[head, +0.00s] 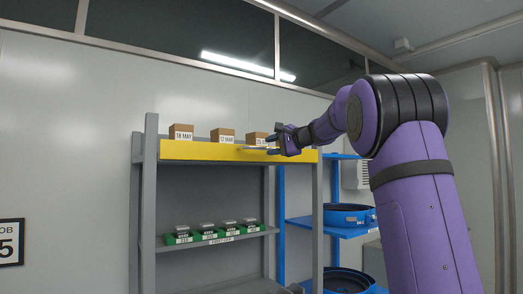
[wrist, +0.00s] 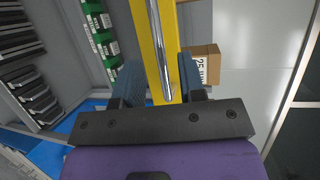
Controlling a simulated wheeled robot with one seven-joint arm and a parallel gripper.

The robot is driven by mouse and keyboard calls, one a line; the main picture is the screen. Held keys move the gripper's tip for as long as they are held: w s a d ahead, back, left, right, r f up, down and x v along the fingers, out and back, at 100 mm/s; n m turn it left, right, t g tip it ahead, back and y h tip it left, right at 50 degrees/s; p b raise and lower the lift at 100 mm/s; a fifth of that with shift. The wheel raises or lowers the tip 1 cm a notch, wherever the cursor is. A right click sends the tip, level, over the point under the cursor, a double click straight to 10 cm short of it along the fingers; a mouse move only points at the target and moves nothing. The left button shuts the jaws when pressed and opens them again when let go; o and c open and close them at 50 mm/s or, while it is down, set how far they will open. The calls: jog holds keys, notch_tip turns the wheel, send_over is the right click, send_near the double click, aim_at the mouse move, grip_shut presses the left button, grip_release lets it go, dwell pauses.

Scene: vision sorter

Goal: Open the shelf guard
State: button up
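The shelf guard (head: 205,152) is a yellow bar along the front of the grey rack's top shelf, in front of the cartons. A silver bar handle (wrist: 158,45) runs along it in the wrist view. My gripper (head: 272,143) is at the guard's right part in the head view. In the wrist view my gripper (wrist: 157,78) is open, its two dark blue fingers apart on either side of the handle and the yellow guard (wrist: 172,40). I cannot tell whether a finger touches either one.
Brown cartons with date labels, such as the left one (head: 181,132), stand behind the guard; one carton (wrist: 202,62) is close to my right finger. Green bins (head: 202,236) sit on the grey rack's (head: 150,205) lower shelf. A blue rack (head: 335,222) stands to the right.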

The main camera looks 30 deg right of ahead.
aim_at(264, 148)
jog(key=shift+x, duration=2.2)
grip_shut()
